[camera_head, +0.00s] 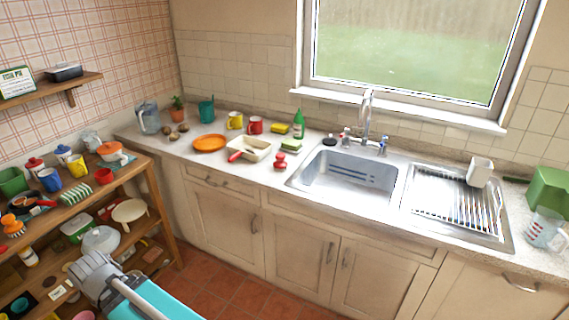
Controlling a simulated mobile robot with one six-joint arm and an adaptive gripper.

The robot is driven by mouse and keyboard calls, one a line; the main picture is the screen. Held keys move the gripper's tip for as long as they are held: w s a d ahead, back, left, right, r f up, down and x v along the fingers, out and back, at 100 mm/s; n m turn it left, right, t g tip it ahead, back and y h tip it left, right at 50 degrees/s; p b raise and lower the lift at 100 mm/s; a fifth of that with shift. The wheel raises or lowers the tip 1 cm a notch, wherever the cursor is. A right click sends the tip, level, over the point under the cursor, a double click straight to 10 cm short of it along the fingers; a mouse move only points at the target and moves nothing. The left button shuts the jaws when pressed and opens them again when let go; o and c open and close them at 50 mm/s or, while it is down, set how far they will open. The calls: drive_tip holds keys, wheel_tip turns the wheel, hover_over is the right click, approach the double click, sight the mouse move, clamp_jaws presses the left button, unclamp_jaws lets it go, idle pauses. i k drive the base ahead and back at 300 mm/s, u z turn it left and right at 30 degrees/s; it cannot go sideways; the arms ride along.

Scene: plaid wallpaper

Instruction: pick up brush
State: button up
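A small orange object with a rounded knob and a bristly-looking base (13,225), seemingly the brush, stands at the left end of the wooden shelf unit's top (128,172). It is small in the picture, so I cannot be sure of its details. My gripper (88,268) is grey and shows at the lower left, in front of the shelf unit. It appears apart from the brush, lower and to its right in the picture. I cannot make out its fingertips clearly, and I see nothing held in it.
Near the brush are a dark red-rimmed pan (30,204), a blue mug (50,180) and a green bin (13,182). The counter holds an orange plate (209,143) and sink (345,178). Floor (222,288) is clear.

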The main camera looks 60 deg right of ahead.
sight(279, 165)
drive_tip(key=z, duration=1.85)
